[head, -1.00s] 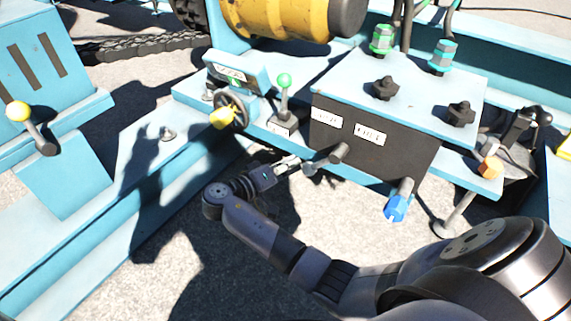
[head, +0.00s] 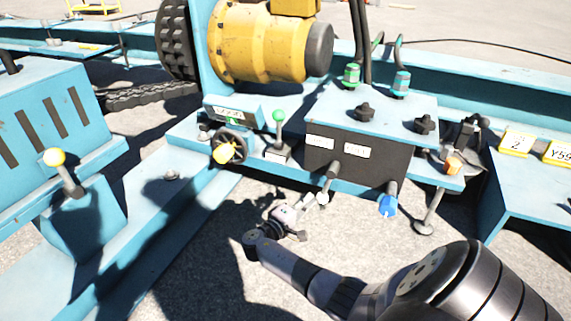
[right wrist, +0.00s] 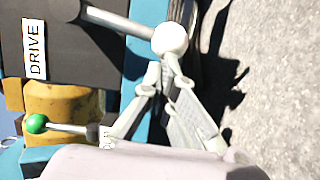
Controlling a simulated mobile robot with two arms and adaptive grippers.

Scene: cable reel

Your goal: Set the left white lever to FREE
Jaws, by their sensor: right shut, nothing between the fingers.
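The left white lever (head: 328,184) is a dark-based shaft with a white ball knob on the front of the dark control box (head: 350,174). It points down and slightly left in the head view. Its white knob (right wrist: 170,38) shows large in the right wrist view. My right gripper (head: 311,202) is shut and empty, beside the knob on its left in the head view. In the wrist view the fingertips (right wrist: 163,68) are right at the knob; I cannot tell if they touch. The DRIVE plate (right wrist: 34,48) is readable; the right-hand plate (head: 357,152) is too small to read now. My left gripper is not in view.
A blue-knobbed lever (head: 388,204) hangs to the right. A green-knobbed lever (head: 279,127) and a yellow-handled wheel (head: 229,150) stand to the left. Two dark knobs (head: 365,111) top the box. Open ground lies below the machine.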

